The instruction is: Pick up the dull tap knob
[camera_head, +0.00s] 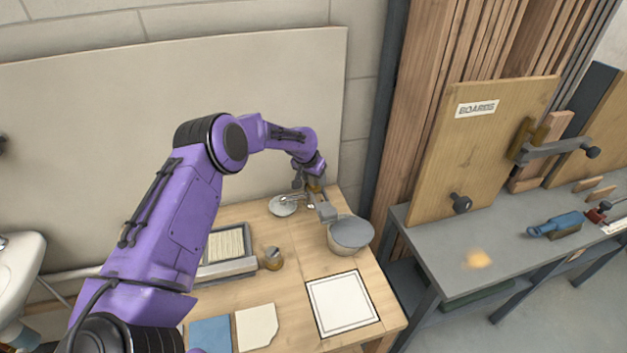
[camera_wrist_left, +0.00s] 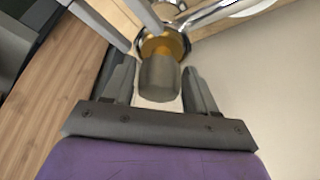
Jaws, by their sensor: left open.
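The dull tap knob (camera_wrist_left: 160,78) is a grey, rounded cylinder on a brass fitting (camera_wrist_left: 168,44), seen in the left wrist view. My left gripper (camera_wrist_left: 157,72) is open, with one finger on each side of the knob and a visible gap at both sides. In the head view my left gripper (camera_head: 309,186) is at the back of the wooden table, by the metal tap, and largely hides the knob there. I cannot tell whether either finger touches the knob. My right gripper does not show.
A bucket-like pot with a grey lid (camera_head: 351,232) stands right beside the tap. A round metal dish (camera_head: 284,206) lies to its left. The wall panel (camera_head: 275,110) is close behind the table.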

